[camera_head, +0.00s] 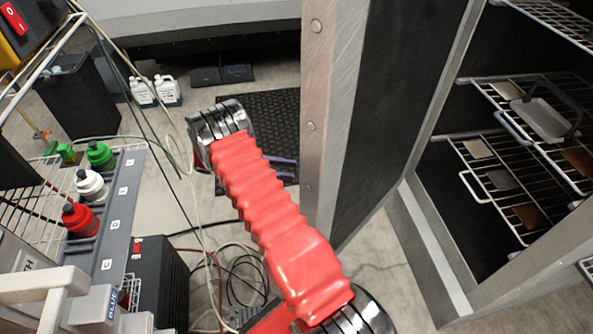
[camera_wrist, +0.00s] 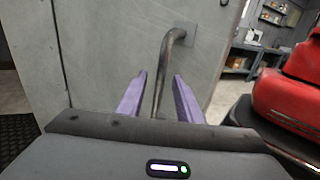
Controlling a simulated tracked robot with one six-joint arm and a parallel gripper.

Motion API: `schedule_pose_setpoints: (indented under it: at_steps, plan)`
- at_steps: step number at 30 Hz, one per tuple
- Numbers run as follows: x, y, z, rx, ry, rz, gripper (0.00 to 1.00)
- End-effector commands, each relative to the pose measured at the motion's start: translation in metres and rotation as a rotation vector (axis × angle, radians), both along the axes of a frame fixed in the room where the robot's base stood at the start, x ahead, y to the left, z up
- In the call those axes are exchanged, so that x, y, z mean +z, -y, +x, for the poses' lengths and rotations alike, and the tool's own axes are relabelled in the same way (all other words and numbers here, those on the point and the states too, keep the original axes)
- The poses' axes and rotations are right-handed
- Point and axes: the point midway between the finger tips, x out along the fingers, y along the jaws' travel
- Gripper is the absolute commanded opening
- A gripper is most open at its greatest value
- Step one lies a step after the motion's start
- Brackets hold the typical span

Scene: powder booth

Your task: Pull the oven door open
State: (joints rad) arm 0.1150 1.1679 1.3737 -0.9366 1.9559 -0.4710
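The oven door (camera_head: 385,110) stands open in the head view, its metal edge toward me and its dark inner face on the right. In the wrist view its grey outer face (camera_wrist: 105,60) fills the middle, with a bent metal bar handle (camera_wrist: 168,60) on it. My gripper (camera_wrist: 160,88) has two purple fingers, spread apart. The handle shows between them, with a gap on each side; its lower end is partly hidden. In the head view my arm reaches left of the door, and only a little purple of the gripper (camera_head: 284,169) shows.
The oven interior (camera_head: 440,180) lies open at right, with wire racks (camera_head: 525,100) holding trays. At left are a shelf with green, white and red bottles (camera_head: 80,220), loose cables (camera_head: 235,270) and a dark bin (camera_head: 80,95). A black mat (camera_head: 265,110) lies behind my wrist.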

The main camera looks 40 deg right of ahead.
Motion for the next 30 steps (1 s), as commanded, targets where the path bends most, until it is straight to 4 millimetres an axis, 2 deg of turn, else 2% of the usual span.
schedule_pose_setpoints:
  at_steps: [6,14,22,28,30]
  plan:
    - [-0.001,-0.011,0.012,-0.001,0.001,0.001,0.33]
    - [0.000,-0.011,0.013,-0.001,-0.001,0.001,0.33]
    - [0.009,-0.013,0.013,-0.002,0.030,0.012,0.15]
    - [0.035,-0.019,0.011,-0.010,0.134,0.051,0.01]
    - [0.047,-0.022,0.010,-0.014,0.182,0.070,0.00]
